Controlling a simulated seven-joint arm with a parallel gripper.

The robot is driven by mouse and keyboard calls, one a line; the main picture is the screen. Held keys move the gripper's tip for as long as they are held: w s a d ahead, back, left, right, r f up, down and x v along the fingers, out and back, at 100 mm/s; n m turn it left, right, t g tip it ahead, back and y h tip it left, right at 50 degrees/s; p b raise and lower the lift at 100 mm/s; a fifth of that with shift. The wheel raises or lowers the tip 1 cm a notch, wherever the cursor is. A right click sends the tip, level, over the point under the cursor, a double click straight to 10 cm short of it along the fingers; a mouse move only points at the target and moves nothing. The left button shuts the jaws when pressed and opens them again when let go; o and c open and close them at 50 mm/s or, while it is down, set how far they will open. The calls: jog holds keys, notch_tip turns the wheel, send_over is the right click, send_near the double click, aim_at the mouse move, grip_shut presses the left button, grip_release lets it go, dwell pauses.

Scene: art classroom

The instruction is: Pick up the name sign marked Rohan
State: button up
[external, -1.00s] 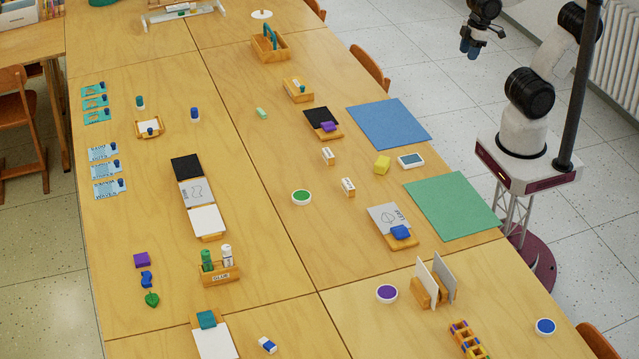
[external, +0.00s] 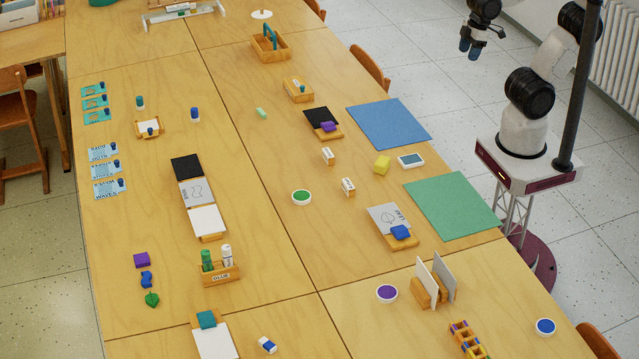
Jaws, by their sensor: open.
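Two small white name signs with dark lettering and wooden parts stand on the table's right half. One sign (external: 328,156) is left of the yellow block, and the other sign (external: 348,187) is a little nearer the camera. The lettering is too small to read, so I cannot tell which is marked Rohan. My gripper (external: 469,48) is at the top right, raised over the floor beyond the table's right edge. It is open and empty, well apart from both signs.
A blue mat (external: 389,124) and a green mat (external: 452,205) lie flat along the right edge. A wooden basket (external: 271,46) stands farther back.

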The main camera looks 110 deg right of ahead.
jog(key=w+a+f+m+g+y, duration=0.15)
jog(key=w+f+m+y, duration=0.3)
jog(key=w, duration=0.95)
jog(key=w+a+f+m+g+y, duration=0.1)
jog(key=w+f+m+g+y, duration=0.3)
jog(key=w, duration=0.9)
jog(key=w+d+f+m+t+y, duration=0.15)
jog(key=w+f+m, duration=0.35)
jog(key=w+f, duration=0.7)
jog(key=m+t+y, duration=0.1)
jog(key=m+y, duration=0.3)
send_near(346, 181)
jog(key=shift+s+d+r, duration=0.1)
jog(key=shift+d+r, duration=0.3)
jog(key=shift+d, duration=0.25)
jog(key=shift+x, duration=3.4)
